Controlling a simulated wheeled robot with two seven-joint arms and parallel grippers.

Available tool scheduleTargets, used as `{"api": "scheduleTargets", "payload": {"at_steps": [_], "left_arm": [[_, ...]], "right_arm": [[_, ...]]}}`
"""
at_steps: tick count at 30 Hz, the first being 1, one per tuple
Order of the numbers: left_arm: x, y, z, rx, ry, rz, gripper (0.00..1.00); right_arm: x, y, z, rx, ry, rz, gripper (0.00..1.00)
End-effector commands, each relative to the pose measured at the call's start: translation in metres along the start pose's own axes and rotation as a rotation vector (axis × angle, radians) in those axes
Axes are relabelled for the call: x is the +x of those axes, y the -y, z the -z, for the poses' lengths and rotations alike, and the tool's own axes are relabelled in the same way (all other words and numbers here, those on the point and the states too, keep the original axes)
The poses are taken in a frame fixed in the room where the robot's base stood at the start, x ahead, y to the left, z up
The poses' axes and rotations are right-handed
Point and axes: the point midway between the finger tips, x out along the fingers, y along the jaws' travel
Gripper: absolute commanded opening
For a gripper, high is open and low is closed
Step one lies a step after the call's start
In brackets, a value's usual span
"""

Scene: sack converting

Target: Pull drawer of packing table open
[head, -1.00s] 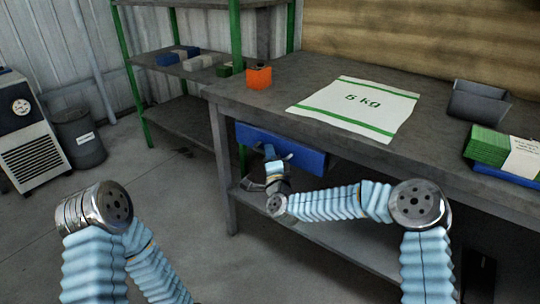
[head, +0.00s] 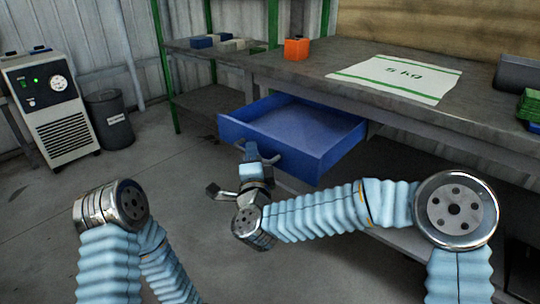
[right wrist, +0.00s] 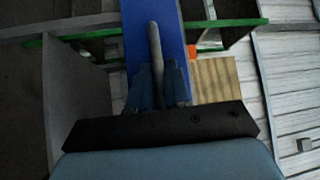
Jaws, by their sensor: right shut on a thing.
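The blue drawer (head: 308,132) of the packing table (head: 460,135) stands pulled well out, and its inside looks empty. Its grey bar handle (head: 262,157) is on the front panel. My right gripper (head: 252,158) is at the handle and shut on it. In the right wrist view, the two fingers of the right gripper (right wrist: 160,85) close around the handle (right wrist: 155,45), with the blue drawer front (right wrist: 134,22) behind. My left arm shows at the lower left of the head view, but its gripper is not visible.
A sack marked "5 kg" (head: 398,78) and an orange block (head: 296,48) lie on the tabletop. A shelf rack (head: 205,100) with green posts stands behind. A dark bin (head: 109,120) and a white machine (head: 52,110) are at the left. The floor before the drawer is clear.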

Motion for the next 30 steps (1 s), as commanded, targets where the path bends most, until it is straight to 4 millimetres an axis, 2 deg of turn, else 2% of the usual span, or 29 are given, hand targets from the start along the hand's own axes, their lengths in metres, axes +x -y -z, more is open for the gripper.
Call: {"api": "scheduleTargets", "payload": {"at_steps": [1,7,20,21,23,24,30], "left_arm": [[0.007,0.002,0.000,0.000,0.001,-0.001,1.00],[0.013,0.003,-0.001,0.001,0.004,-0.003,1.00],[0.013,0.003,-0.001,0.001,0.005,-0.004,1.00],[0.013,0.003,-0.001,0.001,0.005,-0.004,1.00],[0.013,0.003,-0.001,0.001,0.005,-0.004,1.00],[0.013,0.003,-0.001,0.001,0.005,-0.004,1.00],[0.013,0.003,-0.001,0.001,0.005,-0.004,1.00]], "right_arm": [[-0.006,-0.003,-0.006,-0.001,0.001,0.000,0.00],[-0.019,0.002,-0.018,-0.001,-0.001,-0.004,0.00],[-0.021,0.004,-0.021,-0.001,-0.001,-0.004,0.00],[-0.021,0.004,-0.021,-0.001,-0.001,-0.004,0.23],[-0.021,0.004,-0.021,-0.001,-0.001,-0.004,0.32],[-0.021,0.004,-0.021,-0.001,-0.001,-0.003,0.35],[-0.021,0.005,-0.021,0.000,-0.001,-0.002,0.35]]}}
